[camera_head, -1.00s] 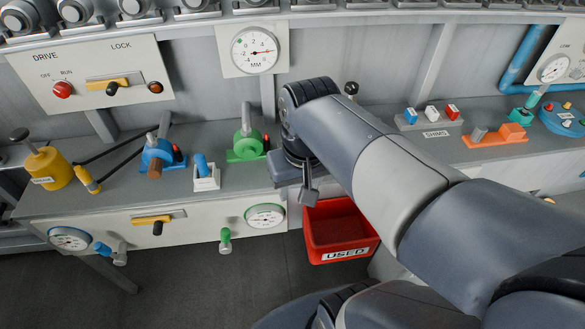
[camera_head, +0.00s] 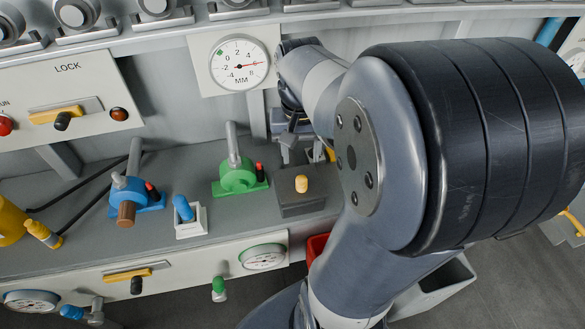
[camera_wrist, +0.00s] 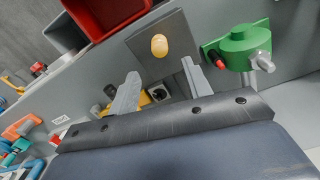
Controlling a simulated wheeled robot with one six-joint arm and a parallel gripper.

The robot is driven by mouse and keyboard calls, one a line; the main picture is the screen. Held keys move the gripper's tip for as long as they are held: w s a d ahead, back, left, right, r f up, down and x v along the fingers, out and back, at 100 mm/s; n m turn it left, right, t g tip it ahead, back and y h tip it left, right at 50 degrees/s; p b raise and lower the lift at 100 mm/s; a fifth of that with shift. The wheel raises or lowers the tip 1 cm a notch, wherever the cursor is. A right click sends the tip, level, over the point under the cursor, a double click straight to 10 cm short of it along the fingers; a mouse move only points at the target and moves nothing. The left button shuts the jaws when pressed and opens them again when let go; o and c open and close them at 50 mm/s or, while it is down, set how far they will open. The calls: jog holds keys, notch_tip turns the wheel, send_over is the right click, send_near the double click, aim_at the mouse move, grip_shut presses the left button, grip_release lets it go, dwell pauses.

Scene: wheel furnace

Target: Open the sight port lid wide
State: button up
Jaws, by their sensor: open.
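A dark grey box with a yellow knob (camera_head: 302,184) stands on the bench, right of the green valve; I take it to be the sight port. In the wrist view its flat grey face with the yellow knob (camera_wrist: 160,46) lies just beyond my fingertips. Whether this face is the lid, and how far it is open, I cannot tell. My gripper (camera_wrist: 160,70) is open, its two pale fingers apart with nothing between them. A dark round opening with yellow beside it (camera_wrist: 157,92) shows between the fingers. In the head view my gripper (camera_head: 298,150) is behind the box, partly hidden by my arm.
The green valve (camera_head: 238,175) with its upright grey handle and red-tipped peg is close left of the box. A blue switch (camera_head: 185,210) and a blue valve (camera_head: 127,200) stand farther left. A red bin (camera_wrist: 105,15) is below the bench front. A dial gauge (camera_head: 238,65) hangs behind.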

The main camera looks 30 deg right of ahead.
aim_at(302, 178)
notch_tip(302, 178, down, 10)
jog(key=shift+s+d+r+b, duration=0.1)
jog(key=shift+s+r+b, duration=0.05)
jog(key=shift+b, duration=0.15)
grip_shut()
dwell(0.5)
